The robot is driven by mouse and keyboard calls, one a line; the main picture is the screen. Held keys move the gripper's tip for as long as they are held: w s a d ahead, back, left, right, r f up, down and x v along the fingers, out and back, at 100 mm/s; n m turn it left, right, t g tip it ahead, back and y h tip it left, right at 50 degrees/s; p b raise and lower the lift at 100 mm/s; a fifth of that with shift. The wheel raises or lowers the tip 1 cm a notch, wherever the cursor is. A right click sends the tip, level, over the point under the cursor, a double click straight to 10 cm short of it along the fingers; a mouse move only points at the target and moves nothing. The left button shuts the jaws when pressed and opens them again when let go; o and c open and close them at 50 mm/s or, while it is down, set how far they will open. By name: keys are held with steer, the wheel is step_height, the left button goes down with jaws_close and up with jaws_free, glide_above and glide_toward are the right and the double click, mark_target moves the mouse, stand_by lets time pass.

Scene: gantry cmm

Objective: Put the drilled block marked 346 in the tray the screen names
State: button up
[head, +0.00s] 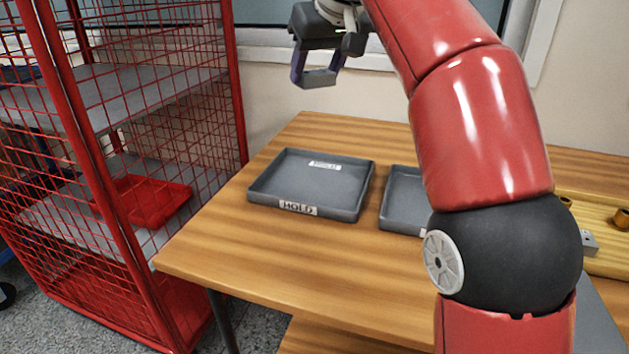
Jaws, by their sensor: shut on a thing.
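My gripper (318,76) is raised at the top of the view, above and behind the grey tray labelled HOLD (262,192). It is shut on a grey block (320,79), held clear of the table. Any number or holes on the block cannot be made out. The HOLD tray looks empty and lies flat on the wooden table. A second grey tray (398,205) is to its right, partly hidden by my arm, and its label is hidden. No screen that names a tray is in view.
A red mesh cage with grey shelves (105,95) stands left of the table and holds a red tray (146,201). At right, a yellowish wooden board (603,262) carries brass-coloured parts and a small grey block (589,243). The table's front left (225,245) is clear.

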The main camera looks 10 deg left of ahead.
steer(key=b, duration=0.7)
glide_above(312, 180)
steer(key=s+d, duration=0.1)
steer(key=s, duration=0.1)
steer(key=f, duration=1.4)
steer(key=shift+w+d+f, duration=0.15)
steer(key=shift+w+f, duration=0.05)
steer(key=shift+f, duration=0.2)
steer(key=shift+f+b, duration=0.9)
steer(key=shift+f, duration=1.5)
steer(key=shift+f, duration=0.15)
steer(key=o, duration=1)
steer(key=shift+o, duration=0.2)
